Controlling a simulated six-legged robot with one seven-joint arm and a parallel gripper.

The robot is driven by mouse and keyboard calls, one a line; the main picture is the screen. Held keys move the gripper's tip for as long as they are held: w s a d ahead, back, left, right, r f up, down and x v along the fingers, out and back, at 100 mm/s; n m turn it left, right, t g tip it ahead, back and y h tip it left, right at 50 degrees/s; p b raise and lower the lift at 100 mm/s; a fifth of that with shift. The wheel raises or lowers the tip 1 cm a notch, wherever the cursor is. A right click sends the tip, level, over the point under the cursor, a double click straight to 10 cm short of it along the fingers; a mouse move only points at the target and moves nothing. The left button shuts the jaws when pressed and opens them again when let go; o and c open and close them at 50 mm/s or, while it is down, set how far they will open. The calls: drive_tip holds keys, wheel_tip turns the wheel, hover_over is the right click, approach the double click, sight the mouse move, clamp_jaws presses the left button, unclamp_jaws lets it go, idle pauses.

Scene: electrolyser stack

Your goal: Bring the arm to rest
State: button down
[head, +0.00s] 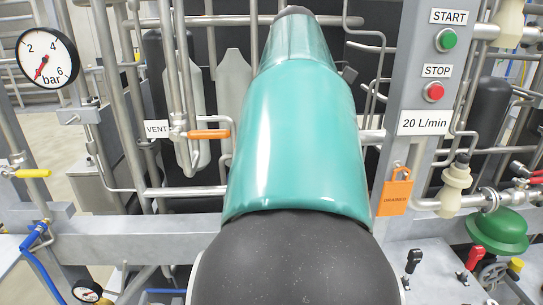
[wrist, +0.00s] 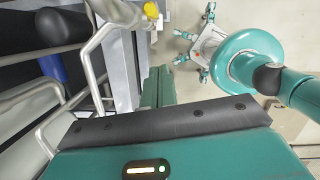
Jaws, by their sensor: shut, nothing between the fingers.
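My arm (head: 297,140) fills the middle of the head view. Its teal link and large dark joint (head: 290,262) stretch away from the camera, narrowing to a dark end at the top edge. In the wrist view, teal and dark arm parts (wrist: 252,68) show at the upper right.
Behind the arm stands a pipe frame with a pressure gauge (head: 47,59), an orange vent handle (head: 208,134), and a grey post with a green START button (head: 446,40) and a red STOP button (head: 433,91). An orange tag (head: 395,192) hangs there. Pale floor (wrist: 235,18) shows in the wrist view.

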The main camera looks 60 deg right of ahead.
drive_tip(key=w+a+f+m+t, duration=0.2)
drive_tip(key=w+a+f, duration=0.2)
drive_tip(key=w+a, duration=0.5)
drive_tip(key=w+a+f+m+t, duration=0.2)
drive_tip(key=w+a+f, duration=0.2)
drive_tip(key=w+a, duration=0.55)
drive_tip(key=s+a+f+m+t, duration=0.1)
drive_tip(key=a+f+m, duration=0.1)
drive_tip(key=a+f, duration=0.4)
drive_tip(key=s+a+f+m+t+y, duration=0.1)
drive_tip(key=a+f, duration=0.5)
drive_tip(key=a, duration=0.8)
drive_tip(key=shift+a+m+t+y, duration=0.25)
drive_tip(key=shift+m+t+y, duration=0.05)
drive_tip(key=shift+m+t, duration=0.4)
drive_tip(key=shift+d, duration=0.25)
